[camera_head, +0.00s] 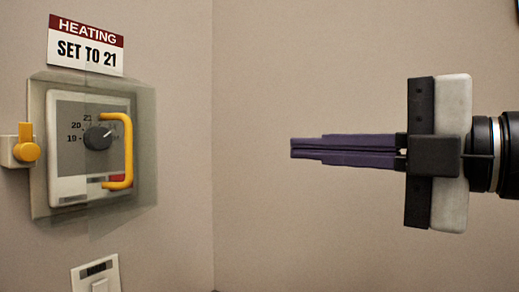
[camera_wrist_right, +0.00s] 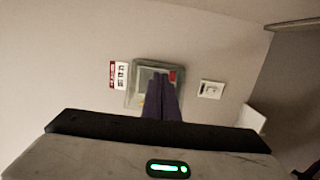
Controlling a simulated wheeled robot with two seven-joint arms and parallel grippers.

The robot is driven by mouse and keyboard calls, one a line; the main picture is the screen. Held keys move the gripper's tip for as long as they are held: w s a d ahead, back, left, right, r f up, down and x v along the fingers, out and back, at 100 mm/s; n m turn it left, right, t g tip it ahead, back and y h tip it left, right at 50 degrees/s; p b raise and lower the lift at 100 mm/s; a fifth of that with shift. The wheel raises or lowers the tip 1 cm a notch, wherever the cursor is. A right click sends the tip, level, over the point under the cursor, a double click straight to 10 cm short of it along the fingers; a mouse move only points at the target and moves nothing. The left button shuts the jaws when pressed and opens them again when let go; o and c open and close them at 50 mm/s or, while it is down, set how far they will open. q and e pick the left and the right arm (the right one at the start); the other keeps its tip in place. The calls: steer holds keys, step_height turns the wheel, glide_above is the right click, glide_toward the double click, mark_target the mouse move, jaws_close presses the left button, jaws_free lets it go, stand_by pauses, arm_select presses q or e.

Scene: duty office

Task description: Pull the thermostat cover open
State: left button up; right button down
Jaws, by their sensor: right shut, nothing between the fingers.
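The thermostat (camera_head: 75,150) is on the wall at the left, behind a clear cover (camera_head: 148,160) with a yellow handle (camera_head: 129,150) on its right side. The cover looks closed over the dial (camera_head: 98,138). A yellow latch (camera_head: 27,147) sits at the cover's left edge. My right gripper (camera_head: 292,148) is shut and empty, pointing left, well to the right of the handle and apart from it. In the right wrist view the purple fingers (camera_wrist_right: 162,80) overlap the thermostat cover (camera_wrist_right: 134,86) and hide part of it. My left gripper is not in view.
A sign (camera_head: 86,44) reading "HEATING SET TO 21" is above the thermostat. A white wall switch (camera_head: 97,275) is below it, also seen in the right wrist view (camera_wrist_right: 211,90). The space between my right gripper and the cover is clear. A wall corner lies behind.

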steer(key=p+x, duration=0.2)
steer(key=x, duration=0.7)
steer(key=shift+w+r+p, duration=0.25)
steer(key=shift+w+p, duration=0.15)
steer(key=shift+w, duration=0.05)
steer(key=shift+a, duration=0.1)
stand_by(0.8)
